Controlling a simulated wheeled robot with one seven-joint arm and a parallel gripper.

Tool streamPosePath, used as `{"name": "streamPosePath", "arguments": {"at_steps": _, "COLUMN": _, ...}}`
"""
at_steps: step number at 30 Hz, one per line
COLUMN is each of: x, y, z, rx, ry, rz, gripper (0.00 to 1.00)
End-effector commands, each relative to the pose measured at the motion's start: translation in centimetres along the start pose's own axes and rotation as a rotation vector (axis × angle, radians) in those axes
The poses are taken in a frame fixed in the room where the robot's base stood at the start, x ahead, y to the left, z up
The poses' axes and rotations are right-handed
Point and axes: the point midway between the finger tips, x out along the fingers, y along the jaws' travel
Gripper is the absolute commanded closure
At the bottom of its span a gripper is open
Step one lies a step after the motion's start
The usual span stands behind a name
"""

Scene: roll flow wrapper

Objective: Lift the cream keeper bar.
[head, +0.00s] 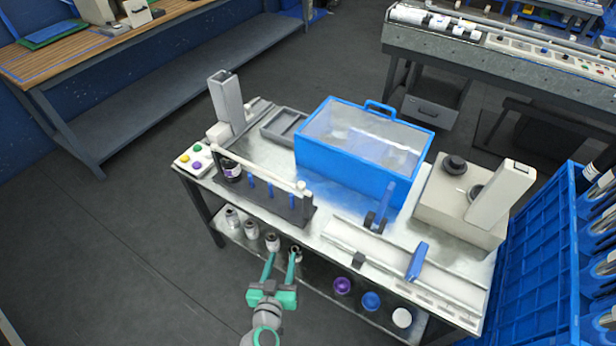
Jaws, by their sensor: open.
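A long thin cream bar (258,170), which looks like the keeper bar, lies across the top of a dark rack on the machine table. Its right end has a small round knob. Blue uprights of the rack (297,208) stand below it. My gripper (282,259), with green fingers, is in front of the table's near edge, in the lower middle of the head view. Its fingers are apart with nothing seen between them. It is below the bar in the picture and clear of it.
A blue clear-topped box (345,175) stands behind the bar. A grey post (227,100) and a button box (194,160) are near the bar's left end. Rolls (252,230) sit on the lower shelf near my gripper. A blue crate (540,270) stands right.

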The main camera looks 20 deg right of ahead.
Motion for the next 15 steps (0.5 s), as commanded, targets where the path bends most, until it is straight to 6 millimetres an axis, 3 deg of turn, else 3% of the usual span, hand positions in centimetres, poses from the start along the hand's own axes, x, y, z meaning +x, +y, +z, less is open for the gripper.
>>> {"name": "streamPosePath", "arguments": {"at_steps": 1, "x": 1.7, "y": 0.0, "z": -2.0, "rx": 0.018, "ry": 0.027, "rz": 0.046, "gripper": 0.59}}
{"name": "streamPosePath", "arguments": {"at_steps": 6, "x": 5.6, "y": 1.1, "z": -8.0, "rx": 0.089, "ry": 0.118, "rz": 0.219, "gripper": 0.59}}
{"name": "streamPosePath", "arguments": {"at_steps": 12, "x": 7.6, "y": 2.3, "z": -14.0, "rx": 0.169, "ry": 0.225, "rz": 0.365, "gripper": 0.59}}
{"name": "streamPosePath", "arguments": {"at_steps": 15, "x": 7.9, "y": 2.7, "z": -15.6, "rx": 0.193, "ry": 0.256, "rz": 0.404, "gripper": 0.59}}
